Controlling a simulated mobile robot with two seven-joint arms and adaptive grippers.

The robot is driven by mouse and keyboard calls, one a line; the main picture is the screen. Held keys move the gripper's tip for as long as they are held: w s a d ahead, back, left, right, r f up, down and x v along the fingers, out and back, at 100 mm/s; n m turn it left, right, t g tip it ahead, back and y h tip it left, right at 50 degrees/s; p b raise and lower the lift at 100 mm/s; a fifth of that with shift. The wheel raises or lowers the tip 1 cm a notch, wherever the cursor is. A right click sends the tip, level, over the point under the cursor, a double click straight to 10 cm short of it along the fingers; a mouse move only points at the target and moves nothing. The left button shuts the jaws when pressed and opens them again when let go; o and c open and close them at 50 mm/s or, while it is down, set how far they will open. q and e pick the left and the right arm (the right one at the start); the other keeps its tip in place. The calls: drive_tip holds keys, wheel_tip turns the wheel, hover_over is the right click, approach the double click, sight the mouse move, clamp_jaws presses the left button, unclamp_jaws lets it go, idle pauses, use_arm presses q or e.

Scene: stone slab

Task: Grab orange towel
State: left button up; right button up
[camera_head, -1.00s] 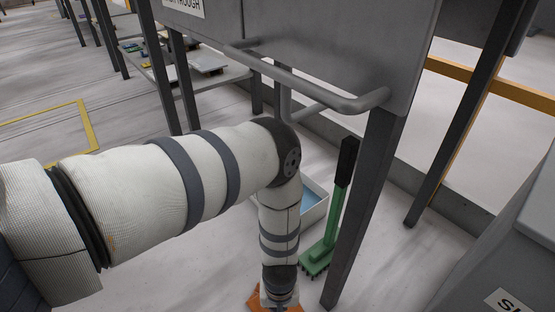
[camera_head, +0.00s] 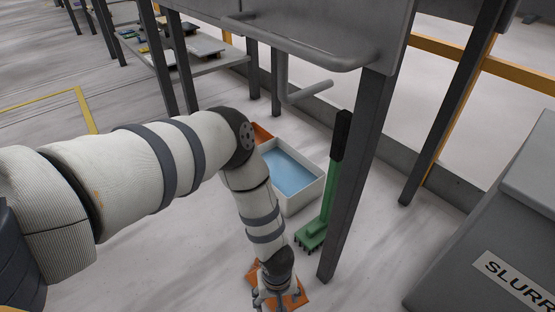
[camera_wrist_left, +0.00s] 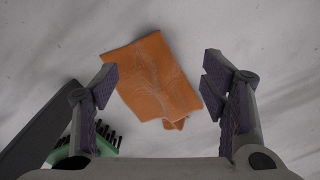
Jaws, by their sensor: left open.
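The orange towel (camera_head: 291,299) lies on the floor in the head view, partly hidden under my left gripper (camera_head: 270,298). In the left wrist view the towel (camera_wrist_left: 152,78) lies creased and flat, with a small flap at its lower edge. My left gripper (camera_wrist_left: 160,90) is open there, and the towel shows between and beyond its two fingers. Nothing is held. I cannot tell how high the fingers are above the towel. My right gripper is in neither view.
A green brush (camera_head: 325,205) with a black handle stands by a dark metal post (camera_head: 352,190). A white bin (camera_head: 302,206) of blue liquid is behind my left arm. A grey slurry box (camera_head: 500,230) stands at right. A steel unit with a pipe rail (camera_head: 310,55) is above.

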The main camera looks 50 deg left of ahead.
use_arm(q)
wheel_tip(320, 180, down, 8)
drive_tip(key=b, duration=0.5)
drive_tip(key=shift+a, duration=0.1)
drive_tip(key=shift+f+b, duration=0.4)
drive_tip(key=shift+f, duration=0.05)
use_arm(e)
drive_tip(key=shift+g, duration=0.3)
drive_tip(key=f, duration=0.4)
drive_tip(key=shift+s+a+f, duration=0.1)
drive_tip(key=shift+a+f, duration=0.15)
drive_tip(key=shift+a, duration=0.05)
